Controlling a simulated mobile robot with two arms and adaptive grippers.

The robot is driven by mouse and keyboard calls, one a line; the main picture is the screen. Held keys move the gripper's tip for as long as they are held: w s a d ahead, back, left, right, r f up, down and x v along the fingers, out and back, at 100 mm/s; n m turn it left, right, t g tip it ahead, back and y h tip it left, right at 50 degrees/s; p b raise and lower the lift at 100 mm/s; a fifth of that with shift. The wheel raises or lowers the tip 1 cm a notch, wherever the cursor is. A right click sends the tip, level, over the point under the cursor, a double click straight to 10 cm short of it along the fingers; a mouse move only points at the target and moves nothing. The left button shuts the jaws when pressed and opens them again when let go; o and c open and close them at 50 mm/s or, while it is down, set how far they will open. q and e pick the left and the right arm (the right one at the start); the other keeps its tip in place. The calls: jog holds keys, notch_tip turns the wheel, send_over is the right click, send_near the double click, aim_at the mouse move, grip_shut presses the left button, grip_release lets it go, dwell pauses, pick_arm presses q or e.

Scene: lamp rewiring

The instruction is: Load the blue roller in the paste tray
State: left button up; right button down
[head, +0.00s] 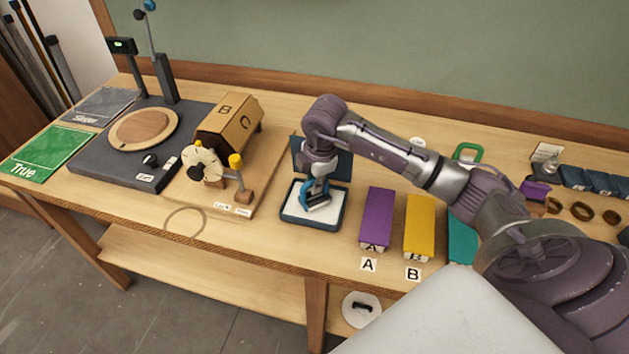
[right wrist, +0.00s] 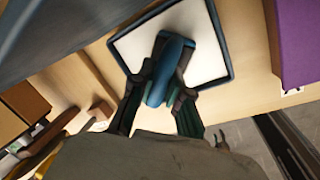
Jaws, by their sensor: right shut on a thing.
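The paste tray (head: 285,217) is a dark blue, square tray with a white inside and a raised lid (head: 339,168) behind it. It also fills the upper middle of the right wrist view (right wrist: 228,72). My right gripper (head: 317,192) is over the tray, pointing down, shut on the blue roller (head: 305,192). In the right wrist view the roller (right wrist: 174,58) sits between the two fingers, its far end over the white surface. Whether it touches the white surface I cannot tell. My left gripper is not in view.
A purple box (head: 376,215) and a yellow box (head: 419,225) stand right of the tray, labelled A and B. Left of it are a wooden board with a B/C box (head: 228,122) and a dark turntable unit (head: 87,157). A green card (head: 50,150) lies far left.

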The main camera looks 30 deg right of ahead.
jog(key=shift+r+p, duration=2.25)
jog(key=shift+r, duration=1.25)
